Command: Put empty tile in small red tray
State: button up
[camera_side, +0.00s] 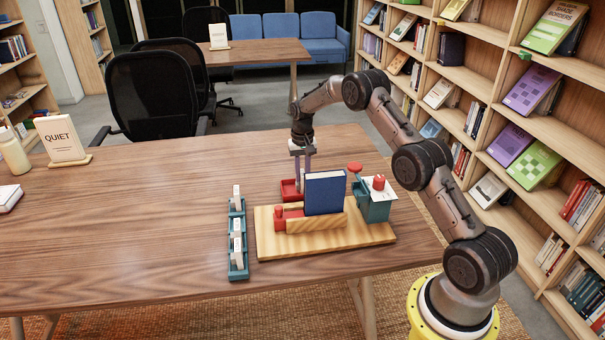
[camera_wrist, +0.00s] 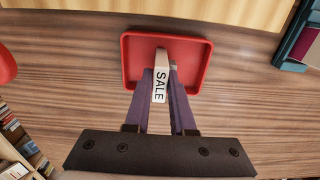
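The small red tray (camera_wrist: 197,84) lies on the table under my gripper in the wrist view; in the side view the tray (camera_side: 288,188) is behind the wooden board. My gripper (camera_wrist: 162,80) points down over the tray. Its purple fingers are on both sides of a white tile (camera_wrist: 160,86) marked "SALE", seemingly touching it. I cannot tell whether the tile touches the tray floor. In the side view my gripper (camera_side: 304,180) is low at the tray's right part. A teal rack (camera_side: 238,272) holds several white tiles (camera_side: 237,226); their faces are too small to read.
A wooden board (camera_side: 335,244) carries an upright blue book (camera_side: 324,192) in a wooden holder with red parts. A teal device (camera_side: 373,208) with a red knob stands at its right end. A "QUIET" sign (camera_side: 62,138) stands far left. The table's middle left is clear.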

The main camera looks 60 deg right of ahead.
jog(key=o, duration=0.3)
jog(key=shift+o, duration=0.2)
notch_tip(320, 180, up, 12)
jog(key=s+a+r+n+t, duration=0.1)
jog(key=s+a+r+n, duration=0.1)
jog(key=s+a+r, duration=0.55)
jog(key=s+a+r+n+t, duration=0.2)
jog(key=s+a+r, duration=0.3)
jog(key=a+r, duration=0.4)
jog(key=s+a+f+n+t, duration=0.1)
jog(key=s+a, duration=0.3)
jog(key=s, duration=0.8)
jog(key=s+a+f+n+t, duration=0.1)
jog(key=s+a+n, duration=0.3)
jog(key=s, duration=0.7)
jog(key=shift+s+a+t, duration=0.3)
jog(key=shift+s, duration=0.1)
jog(key=shift+f, duration=0.1)
